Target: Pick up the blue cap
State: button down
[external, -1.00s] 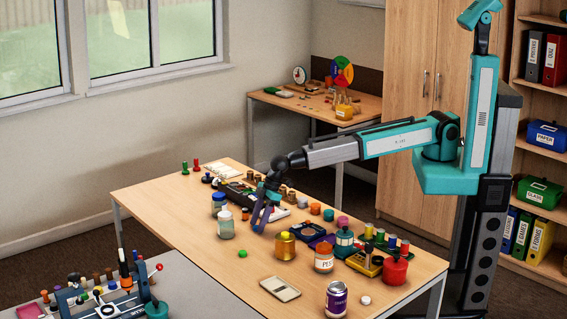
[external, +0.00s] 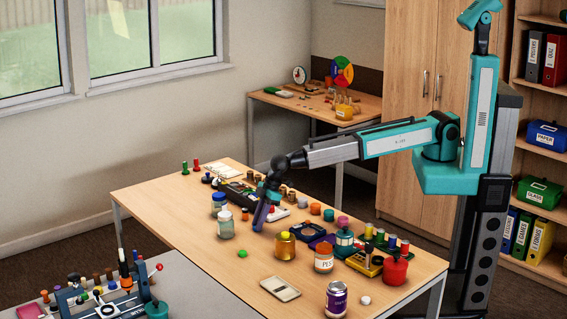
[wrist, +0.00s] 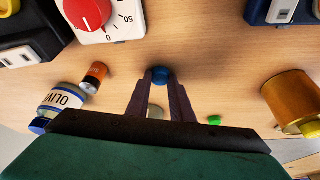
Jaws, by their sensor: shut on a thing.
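The blue cap (wrist: 160,75) is round and sits between the tips of my gripper's fingers (wrist: 160,84) in the wrist view. My gripper (external: 260,222) is shut on it, with the dark purple fingers pointing down close to the tabletop. In the external view I cannot make out the cap, which the fingers hide. In the wrist view the cap looks at or near table height; I cannot tell whether it touches the table.
Close by stand a jar with a white lid (external: 226,227), a brass tin (external: 285,246) and a green cap (external: 242,254). A white timer with a red knob (wrist: 90,12) is ahead in the wrist view. The table's front left part (external: 215,262) is mostly clear.

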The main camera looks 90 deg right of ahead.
jog(key=shift+r, duration=0.1)
jog(key=shift+r+b, duration=0.5)
jog(key=shift+r, duration=0.55)
jog(key=shift+s+d+r+b, duration=0.15)
jog(key=shift+s+r+b, duration=0.2)
jog(key=shift+r, duration=0.25)
jog(key=s+d+b, duration=0.1)
jog(key=s, duration=0.3)
jog(key=s+d+r+b, duration=0.1)
jog(key=s+d, duration=0.1)
jog(key=s, duration=0.3)
jog(key=s+d+b, duration=0.1)
jog(key=s, duration=0.4)
jog(key=shift+s+d+r, duration=0.25)
jog(key=shift+d, duration=0.15)
